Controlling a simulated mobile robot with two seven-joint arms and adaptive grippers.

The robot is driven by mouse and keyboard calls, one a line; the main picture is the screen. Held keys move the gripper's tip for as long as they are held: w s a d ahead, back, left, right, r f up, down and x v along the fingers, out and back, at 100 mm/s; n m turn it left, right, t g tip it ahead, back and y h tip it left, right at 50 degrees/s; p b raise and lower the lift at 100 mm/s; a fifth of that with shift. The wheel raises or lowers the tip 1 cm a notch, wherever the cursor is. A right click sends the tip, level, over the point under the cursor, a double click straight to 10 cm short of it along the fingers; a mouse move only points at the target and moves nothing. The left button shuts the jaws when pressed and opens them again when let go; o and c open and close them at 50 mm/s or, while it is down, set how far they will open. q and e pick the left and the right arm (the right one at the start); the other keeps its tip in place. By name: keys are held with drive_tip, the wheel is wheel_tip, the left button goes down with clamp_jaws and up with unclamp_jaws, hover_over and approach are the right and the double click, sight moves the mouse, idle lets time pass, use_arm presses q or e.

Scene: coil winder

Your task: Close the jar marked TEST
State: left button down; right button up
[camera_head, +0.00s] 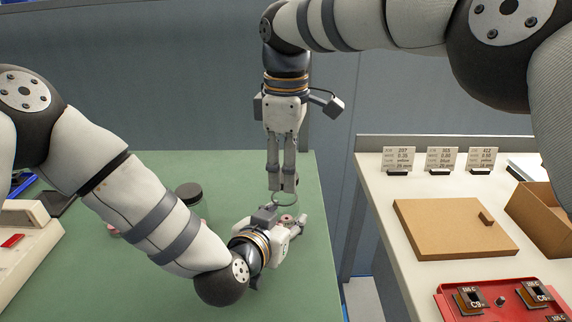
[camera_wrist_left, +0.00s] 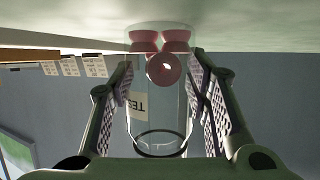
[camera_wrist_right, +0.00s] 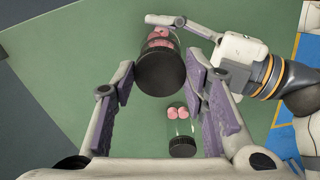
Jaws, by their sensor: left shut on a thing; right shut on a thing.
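The clear jar marked TEST (camera_wrist_left: 137,103) holds several pink bobbins and carries a pale label. My left gripper (camera_head: 298,226) is shut around its sides near the table, and its pads also show in the left wrist view (camera_wrist_left: 162,100). In the head view the jar's round rim (camera_head: 286,201) shows just under my right fingertips. My right gripper (camera_head: 283,186) points straight down and is shut on a black lid (camera_wrist_right: 160,73), which lines up with the jar in the right wrist view. Whether the lid touches the rim cannot be told.
Another jar with a black lid (camera_head: 188,193) and pink bobbins stands close by on the green table (camera_head: 150,165). At right, a white table bears standing cards (camera_head: 440,160), a brown board (camera_head: 455,228), a cardboard box (camera_head: 540,210) and a red tray (camera_head: 455,309).

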sight(285, 213)
drive_tip(key=shift+f, duration=0.9)
drive_tip(key=shift+f, duration=0.6)
drive_tip(key=m, duration=0.4)
drive_tip(key=shift+m, duration=0.3)
drive_tip(key=m, duration=0.3)
drive_tip(key=shift+s, duration=0.1)
drive_tip(key=m, duration=0.6)
drive_tip(key=shift+a, duration=0.15)
